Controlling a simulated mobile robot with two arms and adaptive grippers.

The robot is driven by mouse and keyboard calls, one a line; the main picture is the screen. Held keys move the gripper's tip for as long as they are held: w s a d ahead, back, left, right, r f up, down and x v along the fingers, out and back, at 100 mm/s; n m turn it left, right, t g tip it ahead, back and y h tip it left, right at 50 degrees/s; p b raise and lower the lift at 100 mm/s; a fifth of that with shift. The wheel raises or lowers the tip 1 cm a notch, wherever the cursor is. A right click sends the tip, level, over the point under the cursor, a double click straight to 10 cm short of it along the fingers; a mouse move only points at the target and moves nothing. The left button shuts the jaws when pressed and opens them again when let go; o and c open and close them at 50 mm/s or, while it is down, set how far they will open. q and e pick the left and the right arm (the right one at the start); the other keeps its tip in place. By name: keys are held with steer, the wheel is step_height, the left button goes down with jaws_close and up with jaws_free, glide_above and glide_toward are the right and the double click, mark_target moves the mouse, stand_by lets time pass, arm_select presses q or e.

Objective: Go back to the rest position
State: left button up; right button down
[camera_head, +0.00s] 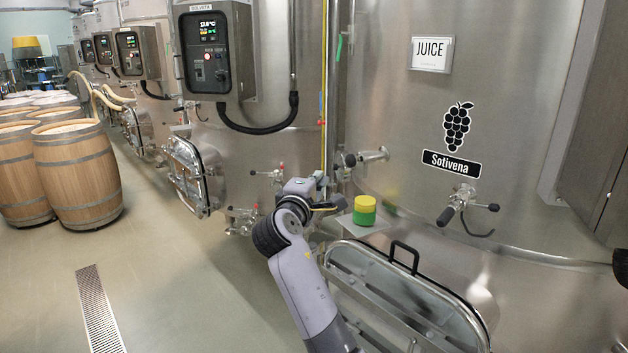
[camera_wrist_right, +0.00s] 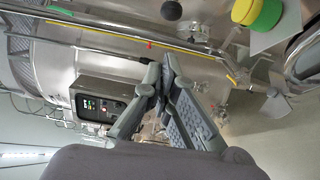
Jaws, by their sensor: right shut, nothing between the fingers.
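My right gripper (camera_head: 322,188) reaches in from the bottom of the head view, in front of the steel vats. In the right wrist view its fingers (camera_wrist_right: 160,88) are closed together with nothing between them. A green jar with a yellow lid (camera_head: 364,211) stands upright on a small metal shelf (camera_head: 345,225), just right of the gripper and apart from it. The jar also shows at the top right of the wrist view (camera_wrist_right: 262,12). My left gripper is not in either view.
The JUICE vat (camera_head: 400,120) stands close on the right, with a valve (camera_head: 465,200) and a hatch with a black handle (camera_head: 405,256). Control boxes (camera_head: 215,50) line the vats. Wooden barrels (camera_head: 78,172) stand at left. The floor (camera_head: 165,275) with its drain grate (camera_head: 97,308) is clear.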

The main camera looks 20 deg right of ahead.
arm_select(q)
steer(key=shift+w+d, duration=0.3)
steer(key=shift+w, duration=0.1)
arm_select(e)
steer(key=shift+w+d+f, duration=0.15)
steer(key=shift+w+f, duration=0.05)
